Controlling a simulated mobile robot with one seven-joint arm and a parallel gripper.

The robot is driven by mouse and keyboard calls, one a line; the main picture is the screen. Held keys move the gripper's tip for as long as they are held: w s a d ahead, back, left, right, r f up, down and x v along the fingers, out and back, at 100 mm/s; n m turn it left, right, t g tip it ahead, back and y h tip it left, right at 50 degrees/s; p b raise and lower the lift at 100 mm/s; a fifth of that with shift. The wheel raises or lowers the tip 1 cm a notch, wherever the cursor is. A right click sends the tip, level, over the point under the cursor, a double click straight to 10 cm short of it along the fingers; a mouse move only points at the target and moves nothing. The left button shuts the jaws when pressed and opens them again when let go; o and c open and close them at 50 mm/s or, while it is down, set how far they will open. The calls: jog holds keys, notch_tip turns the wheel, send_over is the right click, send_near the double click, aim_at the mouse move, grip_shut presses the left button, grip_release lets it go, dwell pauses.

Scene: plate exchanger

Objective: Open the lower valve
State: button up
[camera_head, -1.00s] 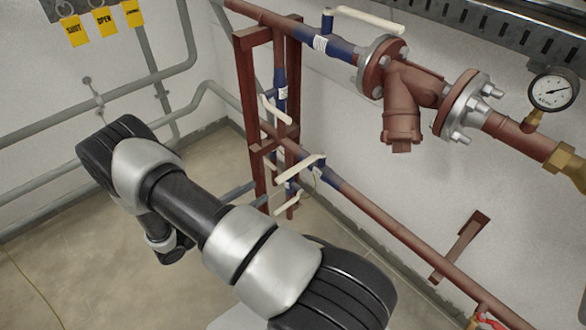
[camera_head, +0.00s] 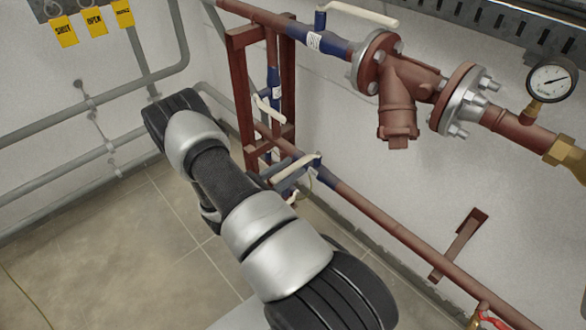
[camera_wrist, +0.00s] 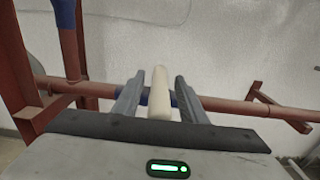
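The lower valve has a cream lever handle (camera_head: 297,166) on the blue section of the lower red-brown pipe. In the wrist view the handle (camera_wrist: 160,92) points toward the camera, between the two fingers of my gripper (camera_wrist: 159,80). The fingers are apart, with a narrow gap on each side of the handle, so my gripper is open around it. The blue valve section (camera_wrist: 130,96) shows partly behind the fingers. In the head view my arm reaches to the valve, and my gripper (camera_head: 284,178) is partly hidden behind it.
A red-brown frame (camera_head: 245,95) stands left of the valve. Another valve with a cream handle (camera_head: 266,108) is on the vertical pipe, and an upper one (camera_head: 357,13) is on the top pipe. A pipe bracket (camera_head: 460,243) is to the right. The wall is close behind.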

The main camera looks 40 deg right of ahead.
jog(key=shift+d, duration=0.7)
grip_shut()
